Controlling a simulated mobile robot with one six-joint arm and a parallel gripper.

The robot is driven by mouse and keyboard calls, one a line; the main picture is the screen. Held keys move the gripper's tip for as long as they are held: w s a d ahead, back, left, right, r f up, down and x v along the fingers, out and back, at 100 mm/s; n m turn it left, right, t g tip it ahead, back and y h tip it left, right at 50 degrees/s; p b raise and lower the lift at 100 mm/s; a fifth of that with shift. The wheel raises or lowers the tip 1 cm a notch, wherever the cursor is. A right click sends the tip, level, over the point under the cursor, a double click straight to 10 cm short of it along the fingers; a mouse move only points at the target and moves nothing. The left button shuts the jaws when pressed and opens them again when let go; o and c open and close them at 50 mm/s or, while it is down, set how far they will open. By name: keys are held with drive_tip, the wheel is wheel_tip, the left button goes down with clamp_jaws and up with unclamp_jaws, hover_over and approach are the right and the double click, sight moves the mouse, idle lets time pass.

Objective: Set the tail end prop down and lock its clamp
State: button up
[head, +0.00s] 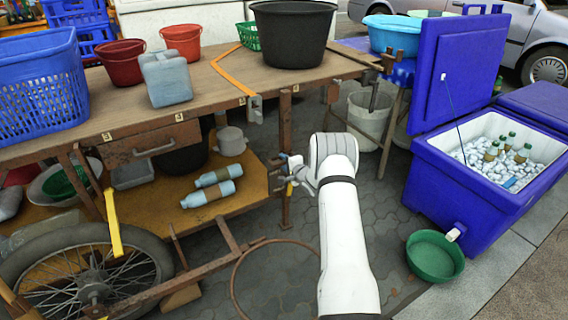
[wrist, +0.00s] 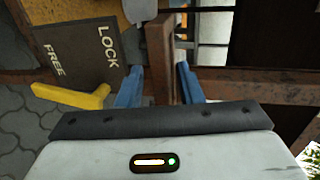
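The tail end prop is a rusty brown post (head: 285,130) under the cart's near right end; its lower end is close to the paving, and I cannot tell if it touches. In the wrist view the post (wrist: 161,60) stands between the blue fingers of my gripper (wrist: 159,72). Narrow gaps show beside it, so my gripper looks open around it. A dark plate (wrist: 85,62) marked LOCK and FREE lies left of the fingers. The clamp's yellow lever (wrist: 72,96) lies across the plate's lower edge, its free end toward the FREE side.
The cart's wooden top (head: 205,82) holds a blue basket (head: 40,85), a grey jerrycan (head: 166,80) and a black tub (head: 292,35). Bottles (head: 210,194) lie on its lower shelf. A blue cooler (head: 465,185) and green basin (head: 434,257) stand right of my arm. Paving between is clear.

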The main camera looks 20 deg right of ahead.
drive_tip(key=p+v, duration=0.2)
drive_tip(key=v, duration=0.5)
drive_tip(key=shift+s, duration=0.35)
drive_tip(key=shift+r, duration=0.1)
